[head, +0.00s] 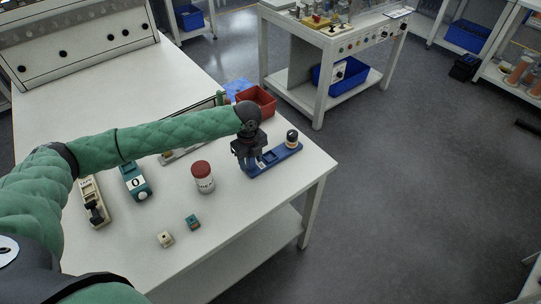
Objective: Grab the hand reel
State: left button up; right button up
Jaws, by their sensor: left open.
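My left gripper (249,164) is black and points down over the left part of a long blue base (262,170) near the table's right edge. It is open; its fingertips are small and partly merge with dark parts on the base, so I cannot tell whether they touch. A short black and pale spool-like cylinder (292,139) stands at the base's right end, apart from the gripper. I cannot tell for sure which item is the hand reel; this cylinder looks most like one. My right gripper is not in view.
A red bin (262,100) is behind the gripper.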

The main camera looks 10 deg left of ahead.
pick_arm(q)
jog(key=shift+f, duration=0.1)
grip_shut()
dwell(0.3)
